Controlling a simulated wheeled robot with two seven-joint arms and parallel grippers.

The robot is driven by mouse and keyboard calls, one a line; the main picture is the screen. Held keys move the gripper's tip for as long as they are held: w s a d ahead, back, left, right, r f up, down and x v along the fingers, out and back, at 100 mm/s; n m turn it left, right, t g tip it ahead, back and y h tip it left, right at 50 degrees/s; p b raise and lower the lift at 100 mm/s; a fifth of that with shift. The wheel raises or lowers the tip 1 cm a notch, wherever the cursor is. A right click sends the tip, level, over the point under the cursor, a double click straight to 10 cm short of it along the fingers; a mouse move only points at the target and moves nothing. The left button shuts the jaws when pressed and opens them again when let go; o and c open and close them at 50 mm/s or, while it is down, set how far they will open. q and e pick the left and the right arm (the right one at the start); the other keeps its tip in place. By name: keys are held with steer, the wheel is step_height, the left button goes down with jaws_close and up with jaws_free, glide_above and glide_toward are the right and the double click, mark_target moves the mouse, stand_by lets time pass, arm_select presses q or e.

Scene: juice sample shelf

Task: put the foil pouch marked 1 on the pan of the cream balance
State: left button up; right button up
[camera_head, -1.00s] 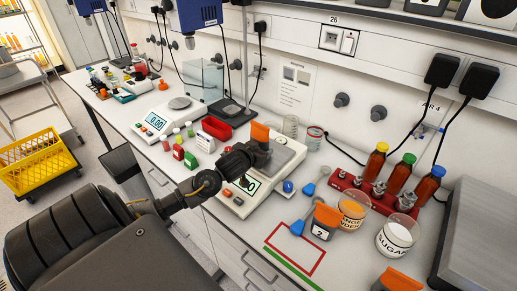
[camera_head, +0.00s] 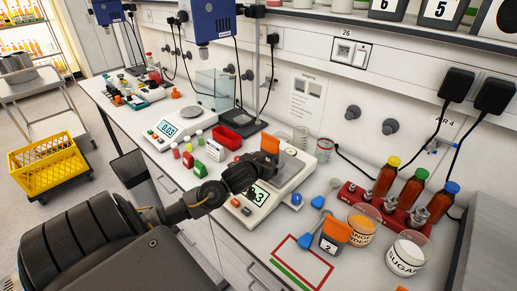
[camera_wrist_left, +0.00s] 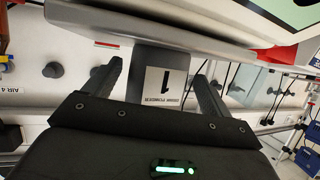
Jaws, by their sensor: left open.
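The cream balance (camera_head: 237,214) stands on the bench, and my left arm partly covers its display. The foil pouch marked 1, grey with an orange top (camera_head: 269,144), appears to stand upright at the balance's pan (camera_head: 293,169). In the left wrist view the pouch (camera_wrist_left: 162,88) shows its white label with a 1, between the two fingers. My left gripper (camera_head: 256,172) is open around the pouch, with a gap visible beside each finger in the wrist view. The pouch's base is hard to see in the head view. My right gripper is not in view.
A pouch marked 2 (camera_head: 328,246) stands beside a red-outlined area (camera_head: 300,262). Jars of orange powder (camera_head: 362,226) and sugar (camera_head: 407,255) and a red bottle rack (camera_head: 352,194) stand to the right. Another balance (camera_head: 182,127) and small bottles stand further left.

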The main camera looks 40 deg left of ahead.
arm_select(q)
steer(key=b+v, duration=0.1)
steer(key=v, duration=0.9)
steer(key=shift+s, duration=0.3)
